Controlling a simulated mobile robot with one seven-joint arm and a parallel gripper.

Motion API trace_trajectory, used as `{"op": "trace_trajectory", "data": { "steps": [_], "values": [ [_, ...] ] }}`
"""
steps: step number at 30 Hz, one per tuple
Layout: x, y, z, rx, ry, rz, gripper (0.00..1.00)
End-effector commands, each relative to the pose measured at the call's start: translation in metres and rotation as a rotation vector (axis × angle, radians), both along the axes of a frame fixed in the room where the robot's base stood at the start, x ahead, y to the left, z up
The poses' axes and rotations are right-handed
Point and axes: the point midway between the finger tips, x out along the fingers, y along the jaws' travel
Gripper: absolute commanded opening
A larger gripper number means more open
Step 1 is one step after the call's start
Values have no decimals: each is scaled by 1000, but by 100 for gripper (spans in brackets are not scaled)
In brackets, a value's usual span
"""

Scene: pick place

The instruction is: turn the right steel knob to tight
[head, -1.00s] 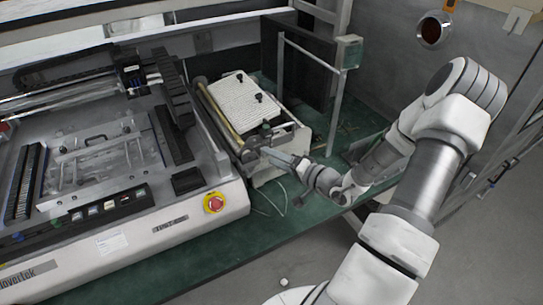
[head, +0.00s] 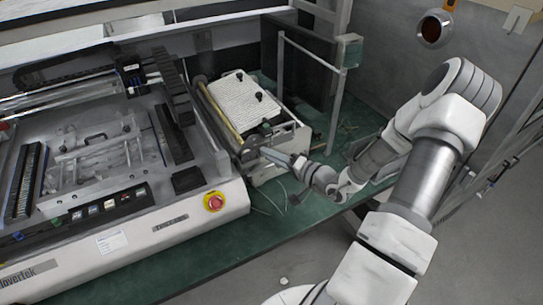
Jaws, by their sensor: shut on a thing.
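The small bench machine (head: 291,143) has a white ribbed top plate (head: 243,94), with small black knobs on it. My gripper (head: 264,152) reaches in from the right, at the machine's near front side. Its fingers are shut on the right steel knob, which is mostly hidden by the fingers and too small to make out. A dark block (head: 265,129) sits on the machine just above my fingertips. How far the knob is turned does not show.
A large flat machine with a red and yellow stop button (head: 213,202) stands close on the left. A grey post with a box (head: 349,51) rises behind my wrist. The green bench top (head: 232,236) is clear in front, apart from thin wires.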

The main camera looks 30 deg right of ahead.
Motion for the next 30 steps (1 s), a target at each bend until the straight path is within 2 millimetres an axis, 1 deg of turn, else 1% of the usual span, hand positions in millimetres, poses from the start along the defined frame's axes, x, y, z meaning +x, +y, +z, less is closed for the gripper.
{"op": "trace_trajectory", "data": {
  "steps": [4,7,12,15,19,26,27,29,30],
  "values": [
    [0,0,-4,70,1,0,0],
    [0,-1,-6,157,4,-1,0],
    [0,-1,-6,306,9,-1,0],
    [0,-1,-5,363,13,0,0],
    [0,-1,-4,392,13,0,0],
    [0,-1,-4,393,14,0,0],
    [0,-1,-4,393,14,0,34],
    [0,-1,-4,392,13,0,45],
    [0,-1,-4,392,13,0,52]
  ]
}}
